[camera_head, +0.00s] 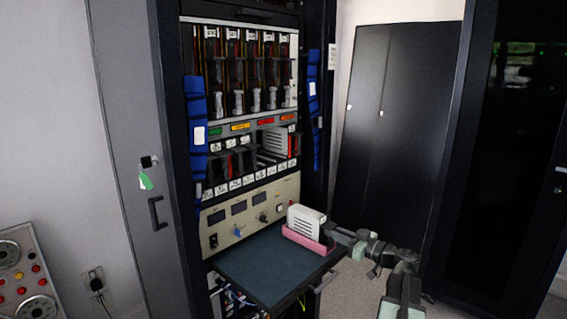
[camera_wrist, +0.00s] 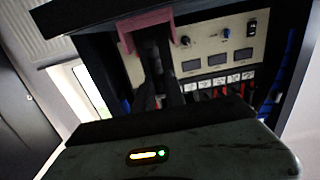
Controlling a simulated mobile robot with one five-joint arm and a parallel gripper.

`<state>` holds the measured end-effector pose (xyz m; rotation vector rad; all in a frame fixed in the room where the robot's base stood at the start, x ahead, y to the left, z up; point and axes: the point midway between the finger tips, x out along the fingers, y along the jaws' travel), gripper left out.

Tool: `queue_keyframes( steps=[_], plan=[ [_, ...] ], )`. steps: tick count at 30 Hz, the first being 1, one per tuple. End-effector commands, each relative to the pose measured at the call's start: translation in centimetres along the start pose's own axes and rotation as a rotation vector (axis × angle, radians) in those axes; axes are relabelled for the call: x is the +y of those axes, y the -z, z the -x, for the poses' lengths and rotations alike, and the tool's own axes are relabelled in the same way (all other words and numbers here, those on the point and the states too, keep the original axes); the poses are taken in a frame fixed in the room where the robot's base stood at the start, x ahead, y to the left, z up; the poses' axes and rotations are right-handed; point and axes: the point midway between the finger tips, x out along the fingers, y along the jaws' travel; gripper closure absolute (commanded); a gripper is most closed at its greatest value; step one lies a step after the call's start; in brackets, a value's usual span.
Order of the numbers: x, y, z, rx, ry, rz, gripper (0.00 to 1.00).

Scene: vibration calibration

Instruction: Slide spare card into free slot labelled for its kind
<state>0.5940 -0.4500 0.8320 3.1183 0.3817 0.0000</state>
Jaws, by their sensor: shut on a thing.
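The spare card (camera_head: 305,221), a white block with a slotted side, stands upright in a pink holder (camera_head: 308,243) at the right of the pull-out shelf. My gripper (camera_head: 333,230) reaches it from the right and is shut on its near end. In the wrist view the dark fingers (camera_wrist: 160,70) point towards the pink holder (camera_wrist: 145,22); the grip itself is too dark to see clearly. The lower card rack (camera_head: 250,160) holds several dark and red cards, with an open gap (camera_head: 268,158) right of its middle. Its small white labels are unreadable.
The shelf (camera_head: 265,270) has a bare dark mat left of the holder. A beige control panel (camera_head: 250,215) with knobs is above it. An upper rack (camera_head: 250,75) is full of cards. Blue cable bundles (camera_head: 194,130) flank the racks. A dark cabinet (camera_head: 400,120) stands behind.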

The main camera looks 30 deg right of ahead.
Motion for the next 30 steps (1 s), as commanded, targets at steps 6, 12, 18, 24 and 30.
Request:
queue_keyframes(
  steps=[6,12,18,24,30],
  plan=[
    [0.0,0.0,0.0,0.0,0.0,0.0,1.0],
    [0.0,0.3,0.0,0.001,0.0,0.0,1.0],
    [0.0,1.7,0.0,0.001,0.0,0.0,1.0],
    [0.0,3.1,0.0,0.001,0.0,0.0,1.0],
    [0.0,4.5,0.0,0.001,0.0,0.0,1.0]
  ],
)
